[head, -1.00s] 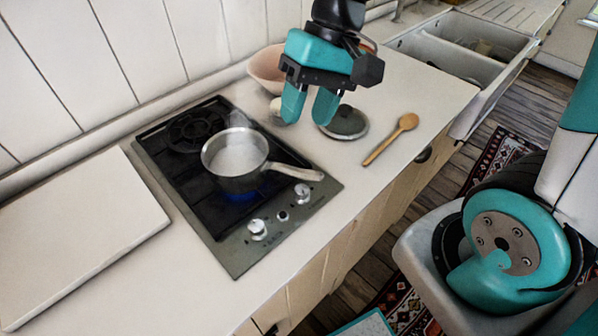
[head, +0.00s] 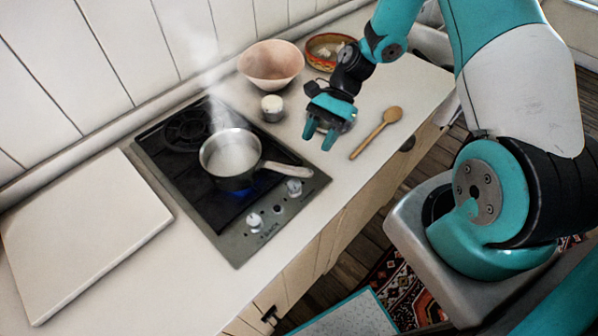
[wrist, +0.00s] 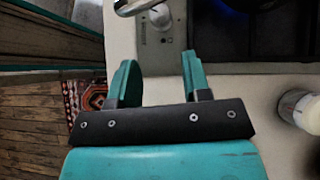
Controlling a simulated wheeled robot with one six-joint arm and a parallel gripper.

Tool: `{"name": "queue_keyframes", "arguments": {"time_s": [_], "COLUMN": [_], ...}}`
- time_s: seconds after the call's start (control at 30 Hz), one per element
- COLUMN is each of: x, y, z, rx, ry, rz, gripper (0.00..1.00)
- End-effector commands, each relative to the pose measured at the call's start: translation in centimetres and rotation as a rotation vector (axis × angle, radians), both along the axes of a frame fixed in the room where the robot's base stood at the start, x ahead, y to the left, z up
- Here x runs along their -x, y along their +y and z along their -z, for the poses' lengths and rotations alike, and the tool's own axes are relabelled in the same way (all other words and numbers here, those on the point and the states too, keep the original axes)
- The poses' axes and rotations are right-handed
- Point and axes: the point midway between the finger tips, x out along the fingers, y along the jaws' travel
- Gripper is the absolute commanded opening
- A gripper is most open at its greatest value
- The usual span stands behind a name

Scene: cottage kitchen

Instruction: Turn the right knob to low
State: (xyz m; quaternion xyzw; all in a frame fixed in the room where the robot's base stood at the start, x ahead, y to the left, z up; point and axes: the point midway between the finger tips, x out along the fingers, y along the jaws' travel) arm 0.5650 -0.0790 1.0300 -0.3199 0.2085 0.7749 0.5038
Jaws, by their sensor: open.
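The hob (head: 235,248) is set in the counter, with two silver knobs on its front panel. The right knob (head: 294,187) sits just below the saucepan handle (head: 285,169); the left knob (head: 255,222) is nearer me. The saucepan (head: 229,153) steams over a blue flame. My gripper (head: 319,137) is open and empty, fingers down, beyond the hob's right edge and apart from the right knob. In the wrist view a knob (wrist: 160,15) shows at the top, ahead of the gap between my fingertips (wrist: 160,60), partly under the handle. I cannot read its setting.
A small jar (head: 272,108), a pink bowl (head: 271,65) and a patterned dish (head: 328,50) stand behind my gripper. A wooden spoon (head: 376,132) lies to its right. A pale board (head: 85,225) lies left of the hob. The front counter strip is clear.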

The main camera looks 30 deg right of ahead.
Motion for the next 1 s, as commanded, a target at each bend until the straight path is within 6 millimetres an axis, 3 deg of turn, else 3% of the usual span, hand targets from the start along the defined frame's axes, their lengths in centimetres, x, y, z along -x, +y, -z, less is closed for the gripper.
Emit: {"name": "queue_keyframes", "arguments": {"time_s": [0.4, 0.6, 0.9, 0.93, 1.0], "x": [2.6, 3.0, 3.1, 3.1, 3.1], "y": [5.7, 6.8, 6.9, 6.9, 6.9], "z": [5.9, 7.3, 7.5, 7.5, 7.5], "rx": [0.000, 0.001, 0.002, 0.002, 0.002], "ry": [0.003, 0.000, -0.001, -0.001, -0.001], "rz": [-0.003, -0.002, -0.001, -0.001, -0.001], "gripper": [0.44, 0.44, 0.44, 0.42, 0.26]}}
